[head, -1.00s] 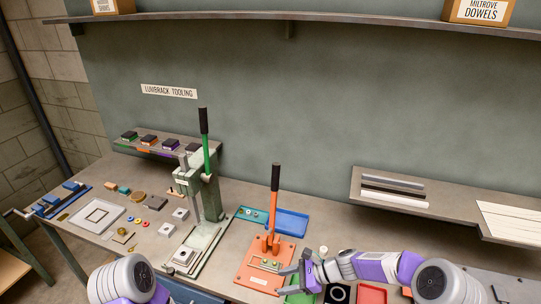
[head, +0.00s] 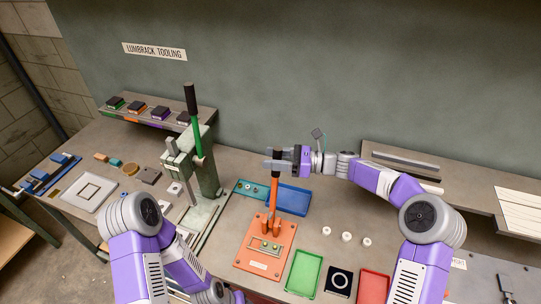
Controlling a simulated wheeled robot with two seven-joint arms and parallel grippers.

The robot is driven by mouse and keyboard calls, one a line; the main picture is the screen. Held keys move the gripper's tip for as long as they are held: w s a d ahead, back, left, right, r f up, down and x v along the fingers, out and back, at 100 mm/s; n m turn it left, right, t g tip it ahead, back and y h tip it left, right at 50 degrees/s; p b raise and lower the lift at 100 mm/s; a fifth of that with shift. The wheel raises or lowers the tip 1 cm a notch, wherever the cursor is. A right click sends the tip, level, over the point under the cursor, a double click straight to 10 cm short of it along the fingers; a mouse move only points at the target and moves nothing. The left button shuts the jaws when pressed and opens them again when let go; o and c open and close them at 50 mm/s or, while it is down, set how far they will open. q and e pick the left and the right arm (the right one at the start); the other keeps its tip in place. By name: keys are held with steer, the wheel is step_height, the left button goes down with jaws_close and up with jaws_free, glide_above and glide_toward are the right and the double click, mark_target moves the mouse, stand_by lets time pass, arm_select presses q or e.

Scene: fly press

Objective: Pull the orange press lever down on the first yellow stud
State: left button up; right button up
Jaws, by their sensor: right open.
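The orange press (head: 259,259) stands at the middle of the bench. Its orange lever (head: 274,196) is upright, with a dark handle at the top. Small yellowish studs (head: 265,245) sit in a pale holder on the press base; which is first I cannot tell. My right gripper (head: 274,164) is open at the lever's dark handle, its fingers pointing left. The fingers hide part of the handle, and I cannot tell whether they touch it. My left arm reaches in at the lower left; its gripper fingers do not show.
A green press (head: 203,180) with a green lever stands left of the orange one. A blue tray (head: 289,200) lies behind it. A green tray (head: 303,272), a black square with a ring (head: 338,281) and a red tray (head: 373,287) lie to the right, with white round pieces (head: 347,237) behind.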

steer(key=shift+w+a, duration=0.1)
steer(key=shift+a, duration=0.4)
steer(key=shift+c, duration=0.3)
jaws_close()
steer(key=shift+a, duration=0.1)
